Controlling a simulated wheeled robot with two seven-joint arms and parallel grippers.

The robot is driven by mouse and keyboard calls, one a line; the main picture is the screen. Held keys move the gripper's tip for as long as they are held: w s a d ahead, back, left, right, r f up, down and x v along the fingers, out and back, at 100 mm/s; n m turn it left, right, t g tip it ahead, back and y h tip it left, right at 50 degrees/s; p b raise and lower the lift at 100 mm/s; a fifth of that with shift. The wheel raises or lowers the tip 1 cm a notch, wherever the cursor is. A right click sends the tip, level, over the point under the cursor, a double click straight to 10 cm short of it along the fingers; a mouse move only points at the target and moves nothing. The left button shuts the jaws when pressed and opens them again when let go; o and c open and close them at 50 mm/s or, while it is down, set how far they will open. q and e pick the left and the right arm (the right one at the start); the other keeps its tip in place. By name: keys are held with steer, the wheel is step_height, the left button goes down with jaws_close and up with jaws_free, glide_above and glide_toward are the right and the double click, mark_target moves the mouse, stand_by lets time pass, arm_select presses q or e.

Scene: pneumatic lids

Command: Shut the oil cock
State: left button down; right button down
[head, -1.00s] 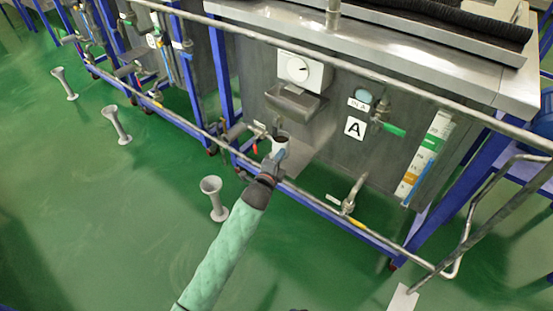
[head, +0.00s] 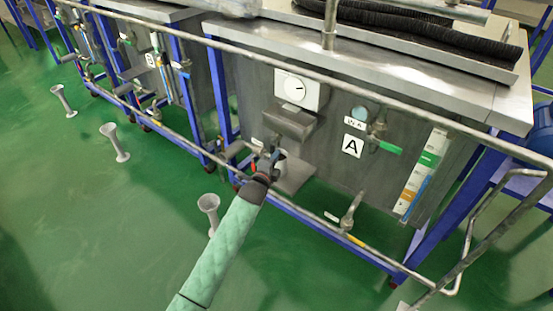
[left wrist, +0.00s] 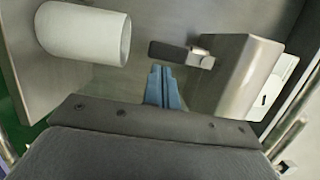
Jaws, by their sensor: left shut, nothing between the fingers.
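In the left wrist view, a small valve with a dark flat lever (left wrist: 180,54) and a brassy stem sits beside a grey metal box (left wrist: 230,72). It may be the oil cock; no label on it is readable. My left gripper (left wrist: 164,72) is shut and empty, its blue fingertips just below the lever, with no clear contact. In the head view, my left gripper (head: 275,155) is at the front of the machine, by a white cup-like pipe end (left wrist: 86,33), and hides part of the fittings there. My right gripper is not in view.
A metal rail (head: 370,92) runs across the machine front. A green-handled valve (head: 385,147) is on the panel beside the "A" label (head: 353,146). A lower outlet pipe (head: 350,212) stands to the right. A grey funnel stand (head: 209,208) is on the floor.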

arm_select(q)
steer(key=shift+w+a+f+m, duration=0.1)
steer(key=shift+a+f+m, duration=0.05)
steer(key=shift+m, duration=0.25)
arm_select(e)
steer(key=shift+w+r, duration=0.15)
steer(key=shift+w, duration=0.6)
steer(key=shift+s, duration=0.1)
